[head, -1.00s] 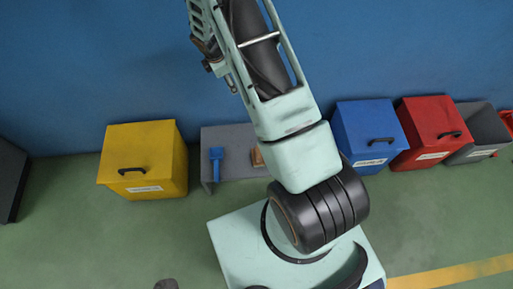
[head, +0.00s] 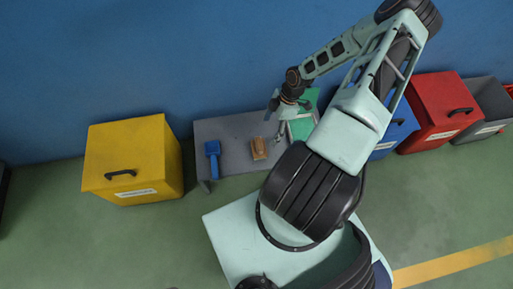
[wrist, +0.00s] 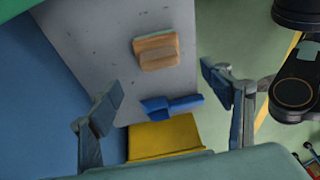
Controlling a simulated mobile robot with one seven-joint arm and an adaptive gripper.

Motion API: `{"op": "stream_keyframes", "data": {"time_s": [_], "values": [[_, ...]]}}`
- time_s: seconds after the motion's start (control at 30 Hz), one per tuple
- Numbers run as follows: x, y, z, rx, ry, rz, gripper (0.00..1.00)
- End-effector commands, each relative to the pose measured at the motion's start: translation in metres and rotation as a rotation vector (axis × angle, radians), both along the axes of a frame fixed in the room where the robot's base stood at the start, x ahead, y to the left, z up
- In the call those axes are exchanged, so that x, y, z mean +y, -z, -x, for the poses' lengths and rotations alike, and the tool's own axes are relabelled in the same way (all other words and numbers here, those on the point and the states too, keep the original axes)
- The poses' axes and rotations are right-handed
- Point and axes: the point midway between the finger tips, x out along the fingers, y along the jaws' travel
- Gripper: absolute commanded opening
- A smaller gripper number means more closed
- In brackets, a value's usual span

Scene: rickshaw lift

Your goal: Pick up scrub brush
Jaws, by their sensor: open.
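A small brown wooden block, which looks like the scrub brush (head: 259,148), lies on the grey table (head: 232,128) by the blue wall. The fingers are wide apart with nothing held. In the head view, my gripper (head: 278,122) hangs above the table, just right of the brush and apart from it.
A blue handled tool (head: 212,150) lies on the table left of the brush. A green item (head: 303,126) is at the table's right end, partly behind my arm. A yellow bin (head: 130,165) stands left; blue (head: 398,128), red (head: 440,110) and grey (head: 490,105) bins stand right.

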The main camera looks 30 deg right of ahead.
Motion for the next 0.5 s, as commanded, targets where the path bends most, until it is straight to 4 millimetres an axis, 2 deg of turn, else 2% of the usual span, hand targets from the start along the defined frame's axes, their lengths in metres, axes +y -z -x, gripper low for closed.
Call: {"op": "stream_keyframes", "data": {"time_s": [0.03,0.37,0.5], "values": [[-0.002,0.007,0.003,-0.017,0.024,-0.025,0.72],[-0.003,0.012,0.004,-0.07,0.06,-0.078,0.72],[0.004,0.029,0.003,-0.068,0.06,-0.077,0.72]]}}
